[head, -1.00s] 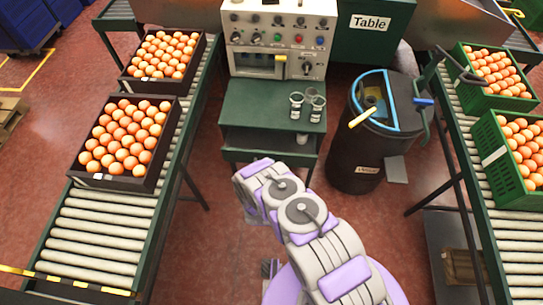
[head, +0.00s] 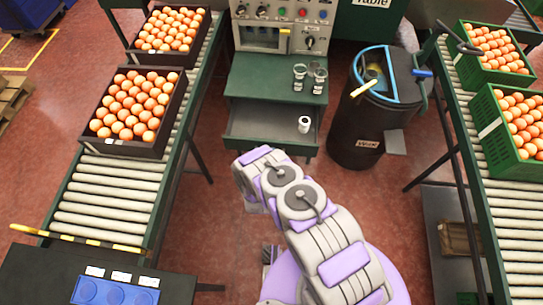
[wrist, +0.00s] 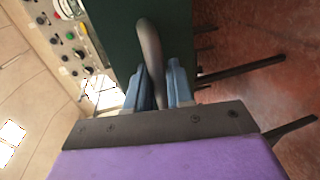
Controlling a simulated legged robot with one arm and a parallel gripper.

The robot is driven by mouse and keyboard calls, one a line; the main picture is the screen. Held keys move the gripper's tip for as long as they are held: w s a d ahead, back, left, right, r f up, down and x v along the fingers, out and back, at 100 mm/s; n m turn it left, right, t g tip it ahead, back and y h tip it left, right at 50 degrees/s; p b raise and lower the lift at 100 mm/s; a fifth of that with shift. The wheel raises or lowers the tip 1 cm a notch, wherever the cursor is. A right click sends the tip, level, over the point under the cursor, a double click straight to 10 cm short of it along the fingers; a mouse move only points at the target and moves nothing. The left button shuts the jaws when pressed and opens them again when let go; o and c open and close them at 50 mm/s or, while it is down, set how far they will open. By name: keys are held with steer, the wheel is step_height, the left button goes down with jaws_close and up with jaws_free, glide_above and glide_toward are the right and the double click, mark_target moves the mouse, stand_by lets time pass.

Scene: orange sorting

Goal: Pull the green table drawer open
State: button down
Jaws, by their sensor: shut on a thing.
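The green table (head: 262,80) stands ahead in the head view, below the control panel. Its drawer (head: 262,125) is pulled out, and its grey inside shows with a small white cup (head: 304,125) at the right. In the wrist view, the blue fingers of my gripper (wrist: 160,78) are shut on a curved grey handle (wrist: 150,45), in front of a dark green face (wrist: 180,30). In the head view my arm hides the gripper and the handle.
Glass cups (head: 300,76) stand on the table top. A black waste bin (head: 362,130) stands close at the right. Roller conveyors with orange crates run along the left (head: 100,205) and right (head: 500,225).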

steer(key=c, duration=1.3)
jaws_free()
steer(key=shift+d+f, duration=0.25)
steer(key=shift+d, duration=0.05)
steer(key=shift+o, duration=0.6)
steer(key=shift+r, duration=0.1)
steer(key=shift+a, duration=0.1)
steer(key=shift+s+a+r, duration=0.15)
steer(key=shift+s, duration=0.25)
steer(key=v, duration=1.6)
steer(key=shift+s+p, duration=0.3)
steer(key=shift+p, duration=0.15)
